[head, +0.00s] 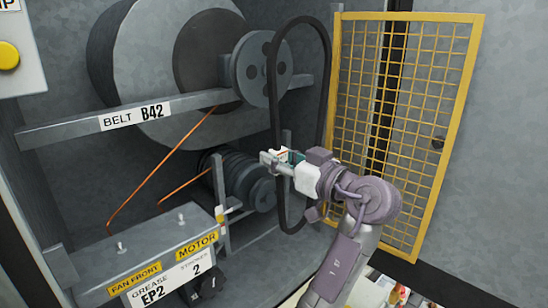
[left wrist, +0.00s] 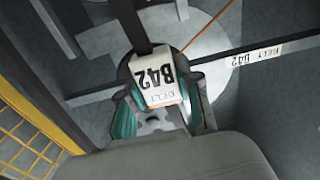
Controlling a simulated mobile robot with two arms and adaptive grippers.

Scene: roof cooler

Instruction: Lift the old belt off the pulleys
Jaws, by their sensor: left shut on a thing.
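The old belt (head: 326,75) is a black upright loop in the head view. Its left strand overlaps the face of the upper pulley (head: 262,68) and passes right of the lower pulley (head: 263,192). The loop looks clear of both grooves, but its depth gap to the pulleys is hard to judge. My left gripper (head: 278,160) is shut on the belt's left strand, between the pulleys' heights. My right gripper is not in view.
A yellow mesh guard door (head: 440,145) stands open to the right. A grey bar (head: 60,132) labelled BELT B42 crosses before the large fan drum (head: 165,50). Orange lines (head: 160,168) run to a grease block (head: 150,262) at lower left.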

